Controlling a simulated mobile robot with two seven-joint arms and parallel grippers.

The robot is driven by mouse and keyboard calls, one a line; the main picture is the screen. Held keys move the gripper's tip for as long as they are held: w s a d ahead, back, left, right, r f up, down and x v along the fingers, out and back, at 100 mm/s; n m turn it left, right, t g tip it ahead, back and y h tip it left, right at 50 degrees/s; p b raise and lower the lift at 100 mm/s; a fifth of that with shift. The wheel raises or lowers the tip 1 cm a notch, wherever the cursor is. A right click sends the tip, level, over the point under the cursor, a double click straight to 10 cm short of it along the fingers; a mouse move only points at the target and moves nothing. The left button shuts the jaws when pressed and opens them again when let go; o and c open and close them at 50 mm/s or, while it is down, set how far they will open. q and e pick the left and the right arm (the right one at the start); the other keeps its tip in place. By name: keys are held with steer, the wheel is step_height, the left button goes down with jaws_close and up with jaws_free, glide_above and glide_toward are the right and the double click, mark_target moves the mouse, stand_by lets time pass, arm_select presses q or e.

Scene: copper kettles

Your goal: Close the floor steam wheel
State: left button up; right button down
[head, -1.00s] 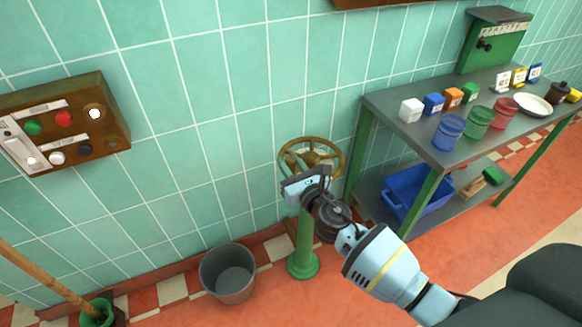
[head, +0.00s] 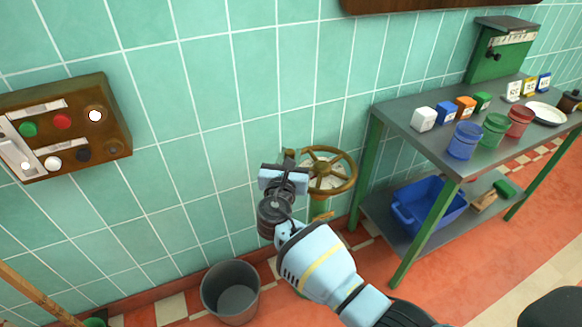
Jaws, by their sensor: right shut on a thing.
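The brass steam wheel (head: 346,181) sits on a green floor post near the tiled wall, in the middle of the head view. It has a round rim with spokes and a pale dial behind them. My right gripper (head: 287,168) is at the wheel's left side, shut on the wheel. Its fingers hide the exact contact, and a bit of brass shows just above them. My left gripper is not in view.
A grey bucket (head: 231,292) stands on the floor left of the post. A metal table (head: 405,136) with cubes, jars and a plate stands right of the wheel, with a blue bin (head: 428,205) on its lower shelf. A wooden button panel (head: 112,92) hangs on the wall at left.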

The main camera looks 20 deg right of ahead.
steer(key=shift+w+f+m+g+h+b, duration=0.1)
steer(key=shift+w+m+g+h+b, duration=0.25)
steer(key=shift+h, duration=0.25)
steer(key=shift+w+d+m+g+h+b, duration=0.15)
steer(key=shift+w+m+g+h+b, duration=0.25)
steer(key=shift+m+h+b, duration=0.2)
steer(key=shift+w+d+m+g+h+b, duration=0.25)
steer(key=shift+w+m+g+h+b, duration=0.15)
steer(key=shift+m+g+h+b, duration=0.25)
steer(key=shift+r, duration=0.2)
steer(key=c, duration=1.2)
jaws_free()
steer(key=shift+c, duration=0.2)
